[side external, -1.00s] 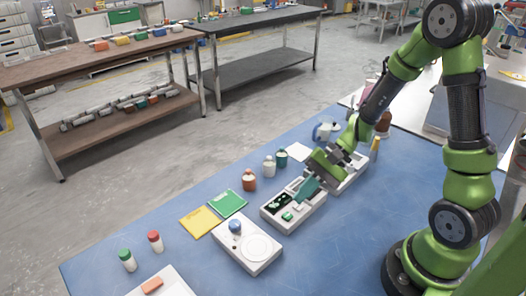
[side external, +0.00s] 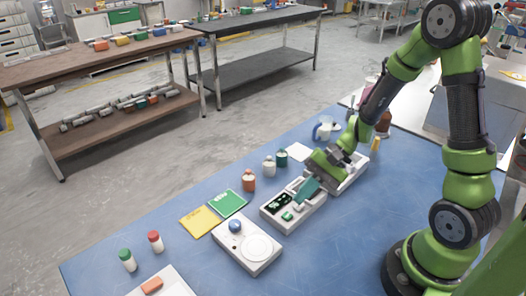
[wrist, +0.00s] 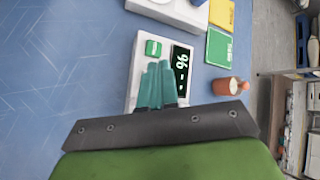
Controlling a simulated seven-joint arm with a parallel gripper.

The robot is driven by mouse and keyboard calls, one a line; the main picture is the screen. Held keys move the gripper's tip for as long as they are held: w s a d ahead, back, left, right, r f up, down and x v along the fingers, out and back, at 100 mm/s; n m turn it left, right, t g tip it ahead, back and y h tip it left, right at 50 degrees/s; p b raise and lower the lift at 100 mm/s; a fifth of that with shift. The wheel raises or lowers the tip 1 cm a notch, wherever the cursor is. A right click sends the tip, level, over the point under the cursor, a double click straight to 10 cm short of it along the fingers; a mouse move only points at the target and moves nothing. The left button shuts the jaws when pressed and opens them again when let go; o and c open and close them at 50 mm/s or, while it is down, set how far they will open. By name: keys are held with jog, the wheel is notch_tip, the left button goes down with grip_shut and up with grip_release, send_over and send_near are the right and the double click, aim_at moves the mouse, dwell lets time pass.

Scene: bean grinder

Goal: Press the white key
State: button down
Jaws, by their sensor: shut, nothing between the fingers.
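A white box-shaped device (side external: 278,217) stands on the blue table, with a black display and a green key (side external: 287,216) on its top. In the wrist view the display (wrist: 181,68) shows light characters, and the green key (wrist: 153,48) is just beyond my fingertips. My gripper (side external: 299,197) has its teal fingers shut and empty, pointing down over the device top. In the wrist view the fingertips (wrist: 158,66) are beside the display. The white key cannot be made out clearly; the fingers cover part of the device top. I cannot tell whether the tips touch it.
A white tray (side external: 350,180) is right of the device, under my wrist. A white unit with a blue knob (side external: 235,226) stands to the left. Small bottles, including a brown one (side external: 249,180), stand behind. Green (side external: 228,203) and yellow (side external: 199,221) cards lie at the back left.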

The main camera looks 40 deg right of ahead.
aim_at(302, 205)
jog(key=shift+f, duration=0.35)
jog(key=shift+f, duration=0.45)
dwell(0.5)
jog(key=shift+r, duration=0.9)
jog(key=shift+r, duration=2.5)
